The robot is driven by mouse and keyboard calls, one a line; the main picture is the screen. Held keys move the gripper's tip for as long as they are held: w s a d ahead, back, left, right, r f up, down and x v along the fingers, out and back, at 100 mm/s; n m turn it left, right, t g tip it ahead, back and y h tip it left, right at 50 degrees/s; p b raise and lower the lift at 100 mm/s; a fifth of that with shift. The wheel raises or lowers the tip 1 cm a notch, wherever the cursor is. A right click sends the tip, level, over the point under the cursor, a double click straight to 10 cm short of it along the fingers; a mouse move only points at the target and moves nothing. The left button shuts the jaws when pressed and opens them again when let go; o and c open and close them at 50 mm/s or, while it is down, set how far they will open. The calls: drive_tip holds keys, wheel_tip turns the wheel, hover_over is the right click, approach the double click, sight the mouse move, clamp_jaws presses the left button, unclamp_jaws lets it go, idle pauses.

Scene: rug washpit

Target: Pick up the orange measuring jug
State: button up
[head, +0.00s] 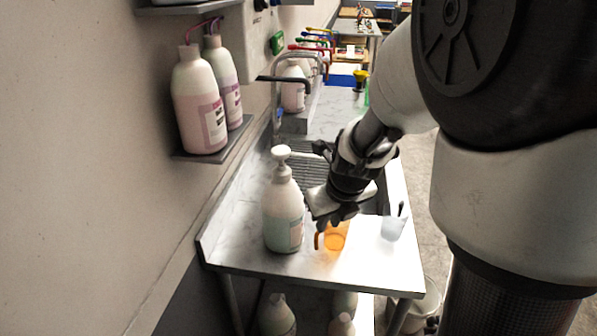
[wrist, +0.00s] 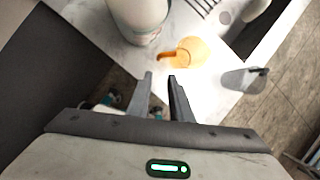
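The orange measuring jug (head: 336,236) stands on the metal counter, right of a large white pump bottle (head: 283,205). In the wrist view the jug (wrist: 191,52) lies ahead of the fingertips, its handle pointing left. My gripper (head: 335,219) is above the jug in the head view and hides part of it. In the wrist view my gripper (wrist: 160,76) is open, with two separate fingers and nothing between them. The fingertips look apart from the jug.
A clear cup (head: 393,226) with a dark stick in it stands right of the jug. It also shows in the wrist view (wrist: 242,78). The counter (head: 250,254) is bare at its front left. Pink-labelled bottles (head: 199,103) stand on a wall shelf at left.

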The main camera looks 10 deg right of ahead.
sight(317, 242)
drive_tip(key=b+x, duration=0.4)
drive_tip(key=x, duration=0.6)
drive_tip(key=shift+f+b, duration=0.3)
drive_tip(key=shift+b, duration=0.1)
drive_tip(key=shift+a+b+x, duration=0.2)
drive_tip(key=shift+b+x, duration=0.85)
drive_tip(key=shift+x, duration=2.1)
drive_tip(key=shift+w+r, duration=0.1)
drive_tip(key=shift+w, duration=0.05)
clamp_jaws()
